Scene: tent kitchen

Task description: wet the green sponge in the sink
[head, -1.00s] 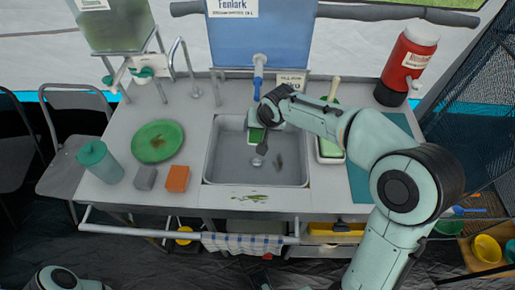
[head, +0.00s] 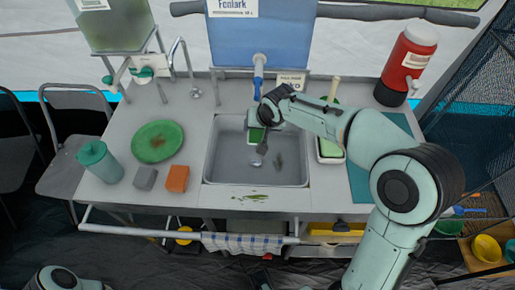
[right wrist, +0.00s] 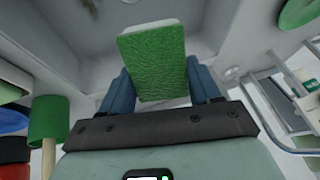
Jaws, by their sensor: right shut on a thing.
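The green sponge (right wrist: 152,58) is between the blue fingers of my right gripper (right wrist: 160,90), which is shut on it. In the head view my right gripper (head: 257,135) is over the back part of the grey sink (head: 225,170), just below the tap (head: 258,85); a bit of the sponge's green shows there, mostly hidden by the gripper. I cannot tell whether water runs or whether the sponge is wet. The sink holds a dark smudge and a pale drain. My left gripper is not seen; only a part of my left arm shows at the bottom left.
A green plate (head: 158,141), a teal jug (head: 100,162), a grey block (head: 145,178) and an orange block (head: 177,178) stand left of the sink. A green-and-white tray (head: 329,150) lies right of it. A red dispenser (head: 408,65) stands at the back right.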

